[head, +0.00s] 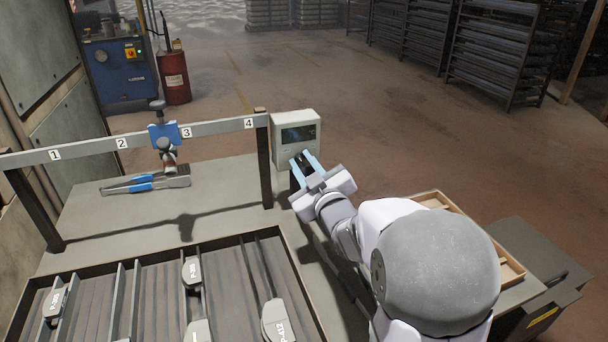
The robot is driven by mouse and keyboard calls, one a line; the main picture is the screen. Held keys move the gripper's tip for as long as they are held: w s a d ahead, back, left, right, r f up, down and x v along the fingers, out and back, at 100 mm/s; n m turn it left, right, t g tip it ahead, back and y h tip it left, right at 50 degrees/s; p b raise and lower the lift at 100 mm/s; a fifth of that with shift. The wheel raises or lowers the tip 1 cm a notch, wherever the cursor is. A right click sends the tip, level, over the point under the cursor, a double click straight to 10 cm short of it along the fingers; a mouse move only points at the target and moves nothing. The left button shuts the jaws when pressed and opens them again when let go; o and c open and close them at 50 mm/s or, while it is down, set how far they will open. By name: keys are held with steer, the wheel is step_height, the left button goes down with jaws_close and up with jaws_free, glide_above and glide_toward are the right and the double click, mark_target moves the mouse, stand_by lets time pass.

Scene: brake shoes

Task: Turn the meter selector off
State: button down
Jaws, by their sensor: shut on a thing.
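The meter (297,134) is a pale box with a dark display, standing at the far right corner of the bench. My gripper (305,161) is right in front of its lower face. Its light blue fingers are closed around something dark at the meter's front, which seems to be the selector. The fingers and gripper body hide most of the selector, so I cannot tell which way it points.
A rail (95,148) numbered 1 to 4 spans the bench left of the meter, with a blue clamp (165,135) on it. Blue-handled tools (145,184) lie below. A slotted tray (283,246) holds several labelled brake shoes in front. A wooden tray (513,268) is at right.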

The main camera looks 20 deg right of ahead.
steer(key=shift+f+n+b, duration=0.1)
steer(key=shift+n+b, duration=0.95)
steer(key=shift+n, duration=0.25)
steer(key=c, duration=1.9)
jaws_free()
steer(key=s, duration=0.7)
steer(key=shift+s, duration=0.15)
